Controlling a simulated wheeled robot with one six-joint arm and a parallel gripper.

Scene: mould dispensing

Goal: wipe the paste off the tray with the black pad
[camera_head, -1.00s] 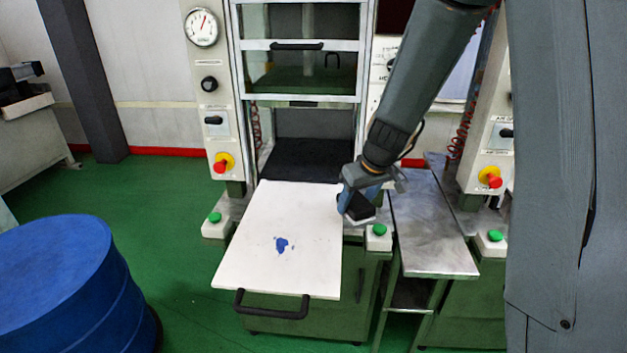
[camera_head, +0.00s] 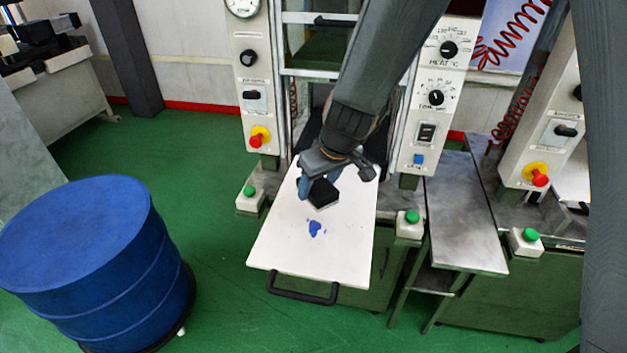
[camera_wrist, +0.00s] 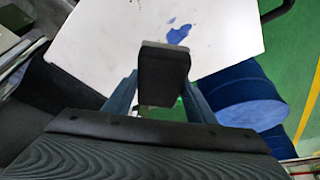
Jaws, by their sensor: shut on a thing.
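The white tray (camera_head: 275,247) sticks out from the press, with a black handle at its front edge. A blue paste blob (camera_head: 315,229) with small specks lies near its middle. My gripper (camera_head: 318,188) is shut on the black pad (camera_head: 323,195) and is over the back part of the tray, just behind the paste. In the wrist view the pad (camera_wrist: 163,70) stands between the fingers, with the paste (camera_wrist: 179,33) just beyond it on the tray (camera_wrist: 225,35). I cannot tell whether the pad touches the tray. My gripper hides part of the tray's back.
A blue drum (camera_head: 90,260) stands on the green floor at the left. A metal side table (camera_head: 460,220) is right of the tray. Press panels with knobs and a red button (camera_head: 256,141) flank the tray's back. Green buttons (camera_head: 412,217) sit beside it.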

